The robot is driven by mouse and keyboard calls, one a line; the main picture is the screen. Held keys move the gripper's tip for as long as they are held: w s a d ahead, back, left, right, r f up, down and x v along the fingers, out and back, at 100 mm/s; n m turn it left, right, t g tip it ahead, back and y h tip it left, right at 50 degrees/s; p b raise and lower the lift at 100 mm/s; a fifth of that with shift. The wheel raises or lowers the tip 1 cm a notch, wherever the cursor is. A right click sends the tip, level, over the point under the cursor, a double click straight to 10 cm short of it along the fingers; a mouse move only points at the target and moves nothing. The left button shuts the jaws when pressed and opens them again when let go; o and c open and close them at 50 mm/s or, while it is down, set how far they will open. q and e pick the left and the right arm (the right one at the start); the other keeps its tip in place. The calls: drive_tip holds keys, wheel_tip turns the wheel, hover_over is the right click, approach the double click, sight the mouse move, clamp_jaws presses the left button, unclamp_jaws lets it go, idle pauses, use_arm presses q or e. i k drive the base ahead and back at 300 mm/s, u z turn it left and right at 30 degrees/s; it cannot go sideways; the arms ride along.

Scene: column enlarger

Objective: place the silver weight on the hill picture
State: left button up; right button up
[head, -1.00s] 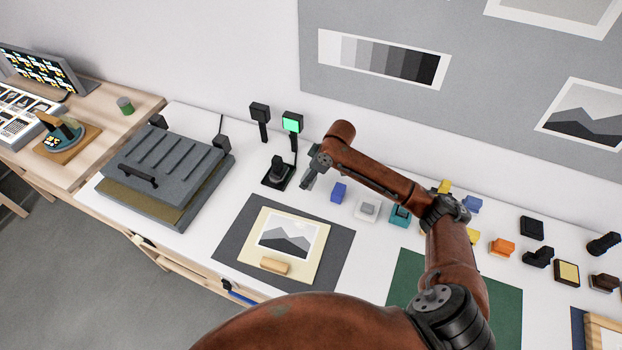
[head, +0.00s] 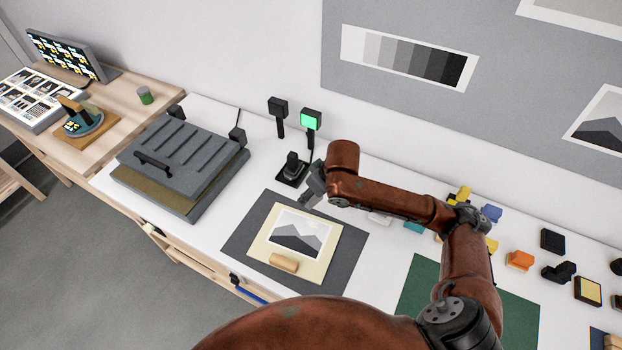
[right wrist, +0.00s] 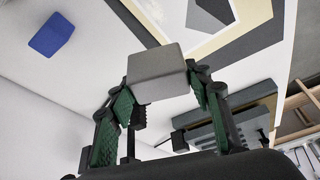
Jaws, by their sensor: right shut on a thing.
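The hill picture (head: 298,234) is a white-bordered print of grey hills. It lies flat on a cream board (head: 263,251) over a dark grey mat (head: 345,250). My right gripper (head: 311,188) is beyond the picture's far right side, partly hidden by its own arm in the head view. In the right wrist view it is shut on a grey block, the silver weight (right wrist: 158,73), held between the fingertips. The weight is hard to make out in the head view. My left gripper is not in view.
A wooden block (head: 284,262) lies on the board's near edge. A black stand (head: 292,170) and a green-lit post (head: 311,121) are close behind the gripper. A grey press (head: 180,160) stands left. A blue block (right wrist: 50,33) shows in the wrist view. Several coloured blocks stand right.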

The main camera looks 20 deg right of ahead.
sight(281, 231)
drive_tip(key=z, duration=0.1)
drive_tip(key=k, duration=1)
drive_tip(key=u, duration=0.8)
drive_tip(key=i, duration=1.35)
drive_tip(key=z, duration=0.65)
